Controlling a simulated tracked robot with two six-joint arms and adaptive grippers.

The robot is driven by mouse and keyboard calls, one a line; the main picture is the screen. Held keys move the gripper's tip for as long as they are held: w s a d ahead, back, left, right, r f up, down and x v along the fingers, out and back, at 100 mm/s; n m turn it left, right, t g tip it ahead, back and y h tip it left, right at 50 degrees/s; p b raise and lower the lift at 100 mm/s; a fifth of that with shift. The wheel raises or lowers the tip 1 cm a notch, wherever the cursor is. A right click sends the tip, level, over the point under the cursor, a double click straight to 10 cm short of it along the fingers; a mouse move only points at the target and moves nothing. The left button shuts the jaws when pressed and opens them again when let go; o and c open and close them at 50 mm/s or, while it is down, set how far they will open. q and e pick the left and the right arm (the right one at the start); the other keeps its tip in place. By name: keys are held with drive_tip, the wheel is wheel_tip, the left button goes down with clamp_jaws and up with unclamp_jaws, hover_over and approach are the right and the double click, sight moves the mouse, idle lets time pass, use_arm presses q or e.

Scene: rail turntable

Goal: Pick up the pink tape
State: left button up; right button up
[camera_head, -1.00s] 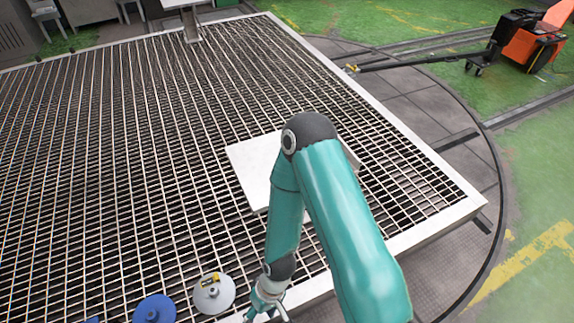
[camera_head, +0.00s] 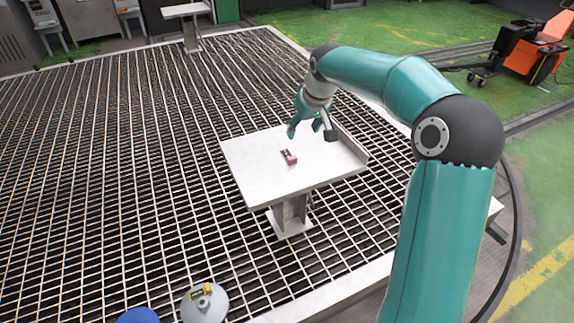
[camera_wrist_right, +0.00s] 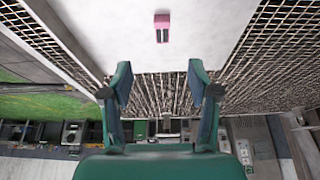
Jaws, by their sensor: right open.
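The pink tape (camera_head: 288,157) is a small pink block with a dark top, lying on a white table (camera_head: 250,164) near its middle. It also shows in the right wrist view (camera_wrist_right: 162,27), at the top centre, with dark marks on it. My right gripper (camera_head: 309,132) is open and empty, above the table and a little beyond the tape in the head view. In the right wrist view its two fingers (camera_wrist_right: 160,86) are spread wide, with the tape apart from them. My left gripper is not in view.
The table stands on a post (camera_head: 290,215) over a metal grating (camera_head: 120,180) and has a raised edge on its right side. Another small table (camera_head: 187,10) stands at the back. A grey disc with a yellow item (camera_head: 205,303) is at the bottom. An orange machine (camera_head: 536,48) is at the back right.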

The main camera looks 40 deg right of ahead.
hover_over(292, 158)
drive_tip(key=s, duration=0.2)
wheel_tip(292, 158, down, 9)
drive_tip(key=shift+a+f+b, duration=0.1)
drive_tip(key=shift+a+b, duration=0.05)
drive_tip(key=shift+b, duration=0.2)
drive_tip(key=shift+s+a+x, duration=0.1)
drive_tip(key=shift+a+x, duration=0.05)
drive_tip(key=shift+x, duration=1.15)
drive_tip(key=shift+s+a+x, duration=0.1)
drive_tip(key=shift+a+x, duration=0.05)
drive_tip(key=shift+x, duration=1.15)
drive_tip(key=shift+d, duration=0.1)
drive_tip(key=shift+c, duration=0.3)
drive_tip(key=c, duration=0.8)
